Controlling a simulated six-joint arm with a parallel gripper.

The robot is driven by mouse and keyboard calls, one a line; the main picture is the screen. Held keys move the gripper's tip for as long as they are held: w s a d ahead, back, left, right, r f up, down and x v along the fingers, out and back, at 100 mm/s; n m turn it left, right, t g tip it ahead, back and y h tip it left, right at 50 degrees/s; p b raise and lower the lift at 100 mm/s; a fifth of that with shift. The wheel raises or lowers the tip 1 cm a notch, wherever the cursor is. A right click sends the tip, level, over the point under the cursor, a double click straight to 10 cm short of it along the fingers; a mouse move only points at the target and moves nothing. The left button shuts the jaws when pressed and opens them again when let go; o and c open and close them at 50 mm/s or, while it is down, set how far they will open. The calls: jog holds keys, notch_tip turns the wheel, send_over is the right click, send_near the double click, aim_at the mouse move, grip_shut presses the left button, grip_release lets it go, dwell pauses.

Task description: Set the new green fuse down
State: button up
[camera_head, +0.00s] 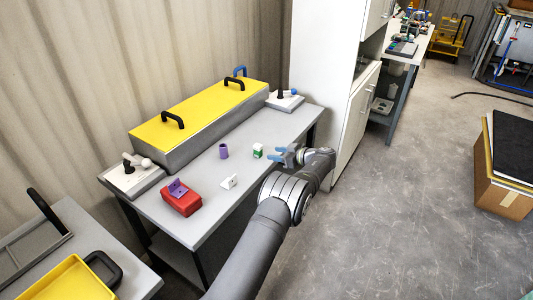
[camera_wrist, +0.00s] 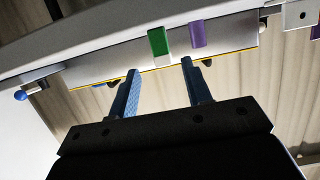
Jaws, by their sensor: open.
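The green fuse (camera_head: 257,150), a small green block with a white part, stands on the grey bench near its front edge. It also shows in the wrist view (camera_wrist: 158,42), just beyond my fingertips and roughly between their lines. My gripper (camera_head: 283,155) has blue fingers and is open and empty, at the bench's front edge just right of the fuse. In the wrist view, the space between the fingers (camera_wrist: 160,67) is clear and the fuse appears apart from them.
A white bracket (camera_head: 229,181) and a red block with a purple piece (camera_head: 181,202) are nearer. Behind is a long yellow-lidded tank (camera_head: 190,118) with black handles. Lever boxes (camera_head: 132,180) (camera_head: 288,101) flank it.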

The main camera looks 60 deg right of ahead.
aim_at(261, 147)
jog(key=v, duration=0.3)
jog(key=shift+s+r, duration=0.1)
jog(key=shift+s, duration=0.25)
jog(key=x, duration=1.2)
jog(key=shift+w+f, duration=0.1)
jog(key=shift+f, duration=0.15)
notch_tip(261, 147, up, 3)
jog(key=shift+f, duration=0.1)
jog(key=shift+r, duration=0.75)
